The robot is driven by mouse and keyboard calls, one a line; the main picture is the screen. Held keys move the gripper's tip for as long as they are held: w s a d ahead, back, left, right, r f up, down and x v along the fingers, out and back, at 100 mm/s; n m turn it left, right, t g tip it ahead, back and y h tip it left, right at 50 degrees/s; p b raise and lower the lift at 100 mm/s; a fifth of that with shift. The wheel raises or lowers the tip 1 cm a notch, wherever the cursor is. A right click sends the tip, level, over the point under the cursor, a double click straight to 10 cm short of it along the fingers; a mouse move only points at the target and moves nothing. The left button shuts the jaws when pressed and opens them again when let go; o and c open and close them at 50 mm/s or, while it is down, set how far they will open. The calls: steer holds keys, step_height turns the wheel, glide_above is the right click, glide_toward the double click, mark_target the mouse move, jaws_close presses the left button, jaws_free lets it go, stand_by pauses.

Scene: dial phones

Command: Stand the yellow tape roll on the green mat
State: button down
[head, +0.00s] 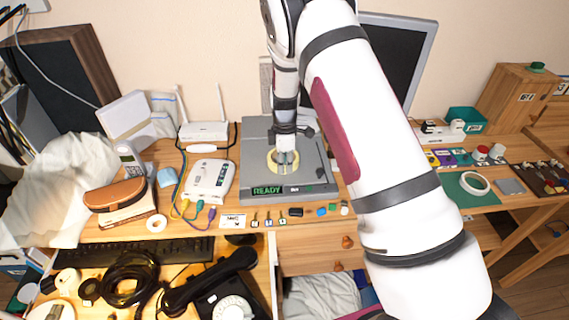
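A yellow ring (271,166), which looks like the yellow tape roll, lies on the grey platform of a device with a green READY display. My gripper (287,160) points down over this ring, its fingertips at or just above it. The fingers partly cover the ring, and I cannot tell whether they are open or hold it. The green mat (451,188) lies on the desk at the right, beyond my arm. A whitish tape roll (463,183) lies flat on the mat. My arm hides part of the desk left of the mat.
A grey device (255,142) stands under my gripper. Small blocks and labels line the desk's front edge below it. A white router (203,132) and white box (210,180) stand to its left. A black telephone (222,295) is in front. A dark monitor (399,50) stands behind my arm.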

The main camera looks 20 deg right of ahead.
stand_by(0.5)
steer(key=shift+r+p, duration=0.45)
steer(key=shift+r, duration=2.1)
